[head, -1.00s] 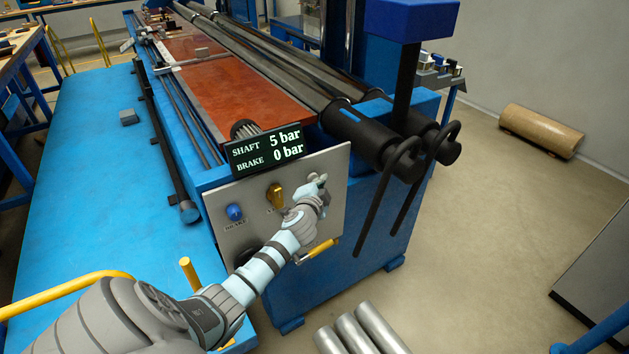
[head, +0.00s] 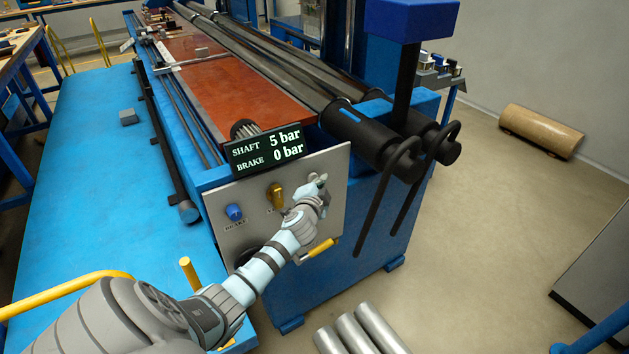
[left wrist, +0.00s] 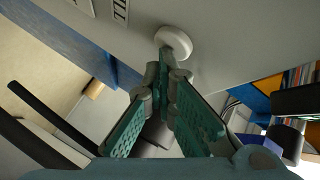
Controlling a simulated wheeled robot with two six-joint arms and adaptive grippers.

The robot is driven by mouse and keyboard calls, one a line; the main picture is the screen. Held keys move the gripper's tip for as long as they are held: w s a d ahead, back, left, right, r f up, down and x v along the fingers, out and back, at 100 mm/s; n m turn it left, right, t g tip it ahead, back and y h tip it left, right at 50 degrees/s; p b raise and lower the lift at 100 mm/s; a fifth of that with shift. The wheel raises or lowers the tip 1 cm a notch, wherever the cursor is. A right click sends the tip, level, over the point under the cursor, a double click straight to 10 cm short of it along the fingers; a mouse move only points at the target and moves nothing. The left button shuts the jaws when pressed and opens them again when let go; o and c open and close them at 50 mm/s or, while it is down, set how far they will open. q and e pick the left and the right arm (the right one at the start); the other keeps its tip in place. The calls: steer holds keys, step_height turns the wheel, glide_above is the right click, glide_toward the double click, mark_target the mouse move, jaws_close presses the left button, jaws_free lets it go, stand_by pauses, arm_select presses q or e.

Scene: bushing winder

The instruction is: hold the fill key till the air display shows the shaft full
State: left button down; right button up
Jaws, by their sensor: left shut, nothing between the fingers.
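The air display (head: 265,150) on top of the grey control panel (head: 225,205) reads SHAFT 5 bar and BRAKE 0 bar. My left gripper (head: 319,183) is at the panel's upper right, shut and empty. In the left wrist view its closed fingertips (left wrist: 164,62) meet the edge of a round white key (left wrist: 175,41), seemingly touching it; how far the key is pressed I cannot tell. A label plate beside the key is cut off by the picture edge. In the head view the gripper mostly hides the key. My right gripper is not in view.
A blue knob (head: 234,212) and a yellow selector (head: 276,196) sit left of my gripper on the panel. A yellow handle (head: 320,248) sticks out below. Black shaft ends (head: 370,138) with hanging levers stand to the right. Metal tubes (head: 358,333) lie at the front.

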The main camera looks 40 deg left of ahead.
arm_select(q)
steer(key=shift+s+d, duration=0.25)
steer(key=shift+d, duration=0.55)
steer(key=shift+s+d+p, duration=0.2)
steer(key=shift+s+d, duration=0.05)
steer(key=shift+d, duration=0.55)
steer(key=shift+s+d+p, duration=0.2)
steer(key=shift+d+p, duration=0.05)
steer(key=shift+d, duration=0.55)
steer(key=shift+s+d+p, duration=0.2)
steer(key=shift+s+d, duration=0.05)
steer(key=shift+d, duration=0.55)
